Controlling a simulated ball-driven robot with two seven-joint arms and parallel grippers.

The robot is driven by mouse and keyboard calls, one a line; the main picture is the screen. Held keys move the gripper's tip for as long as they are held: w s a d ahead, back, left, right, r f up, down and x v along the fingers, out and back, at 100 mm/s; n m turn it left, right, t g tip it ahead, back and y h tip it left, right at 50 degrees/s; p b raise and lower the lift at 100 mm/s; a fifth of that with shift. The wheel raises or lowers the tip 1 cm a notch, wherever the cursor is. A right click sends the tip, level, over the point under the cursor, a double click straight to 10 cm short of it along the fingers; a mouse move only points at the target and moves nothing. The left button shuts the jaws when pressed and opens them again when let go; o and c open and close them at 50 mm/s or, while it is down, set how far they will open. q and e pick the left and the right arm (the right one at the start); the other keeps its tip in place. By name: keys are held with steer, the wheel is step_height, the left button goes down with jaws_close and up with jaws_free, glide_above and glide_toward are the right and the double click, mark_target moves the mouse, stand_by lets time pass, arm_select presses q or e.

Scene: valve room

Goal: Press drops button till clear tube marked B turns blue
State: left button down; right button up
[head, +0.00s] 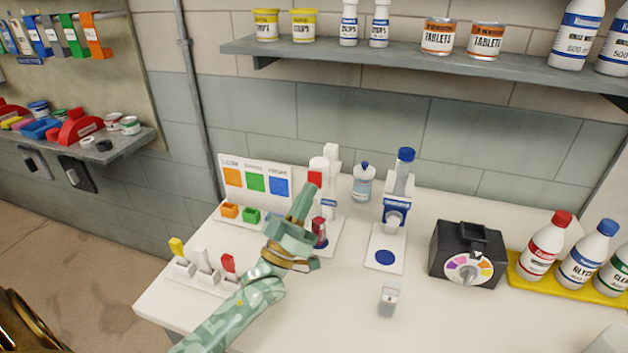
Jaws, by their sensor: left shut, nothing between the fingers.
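My left gripper (304,199) is shut and empty. Its fingertips point up the picture, just in front of a white dispenser (331,163) with a red part (315,178) on its front. I cannot tell whether the fingertips touch it. Right beside the gripper, low at this dispenser, a small vessel (319,230) shows red and dark blue; the gripper partly hides it. No letter B is readable on it. A small clear container (389,296) with a whitish top stands alone on the white table. My right gripper is not in view.
A second dispenser (397,205) with a blue cap stands right of centre, beside a small bottle (363,182). A black box with a colour dial (468,265) and capped bottles on a yellow tray (531,289) stand right. A colour chart (256,182) stands behind.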

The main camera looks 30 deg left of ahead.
arm_select(q)
steer(key=shift+w, duration=0.1)
stand_by(0.5)
steer(key=shift+w+a, duration=0.1)
steer(key=shift+w, duration=0.25)
steer(key=shift+w+a, duration=0.1)
steer(key=shift+w, duration=0.35)
stand_by(0.6)
steer(key=shift+s, duration=0.1)
stand_by(0.3)
steer(key=shift+s+d+y, duration=0.2)
steer(key=shift+s+y, duration=0.1)
steer(key=shift+s, duration=0.5)
steer(key=shift+p, duration=0.35)
steer(key=s+p, duration=0.1)
steer(key=s, duration=0.1)
steer(key=s+d+p, duration=0.1)
steer(key=s, duration=0.2)
steer(key=shift+d, duration=0.1)
